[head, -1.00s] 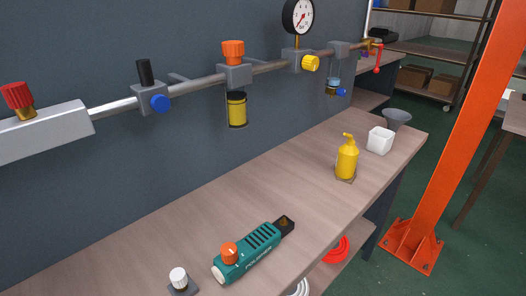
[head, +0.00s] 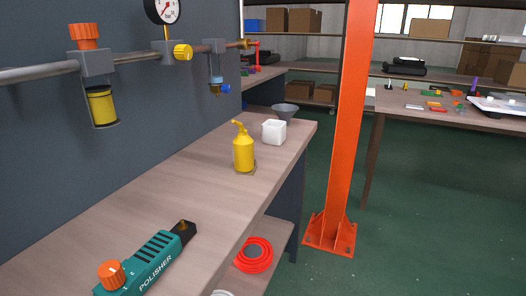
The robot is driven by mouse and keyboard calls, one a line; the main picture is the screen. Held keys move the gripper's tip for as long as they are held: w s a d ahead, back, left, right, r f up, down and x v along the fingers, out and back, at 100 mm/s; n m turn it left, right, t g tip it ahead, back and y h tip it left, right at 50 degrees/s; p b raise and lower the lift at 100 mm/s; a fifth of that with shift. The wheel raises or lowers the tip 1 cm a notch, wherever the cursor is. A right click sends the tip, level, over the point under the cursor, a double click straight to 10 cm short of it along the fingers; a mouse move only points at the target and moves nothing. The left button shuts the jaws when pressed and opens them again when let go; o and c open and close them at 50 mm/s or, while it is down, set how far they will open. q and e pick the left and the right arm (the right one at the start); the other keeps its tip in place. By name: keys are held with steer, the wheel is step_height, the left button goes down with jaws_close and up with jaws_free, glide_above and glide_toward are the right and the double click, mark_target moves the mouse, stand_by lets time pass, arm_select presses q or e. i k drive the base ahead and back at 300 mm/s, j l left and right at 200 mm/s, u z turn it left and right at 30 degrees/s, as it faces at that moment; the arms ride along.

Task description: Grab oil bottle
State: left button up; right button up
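The oil bottle (head: 243,154) is yellow with a spout bent at the top. It stands upright on a small flat base on the wooden workbench (head: 190,185), near the bench's right edge. Neither of my grippers shows in the head view, so nothing is seen touching the bottle.
A white square cup (head: 274,132) and a grey funnel (head: 285,112) stand behind the bottle. A teal polisher (head: 152,262) lies nearer on the bench. A pipe with valves and a gauge (head: 164,8) runs along the wall. An orange post (head: 350,130) stands right of the bench.

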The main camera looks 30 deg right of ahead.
mark_target(242, 149)
steer(key=z, duration=0.9)
steer(key=k, duration=0.05)
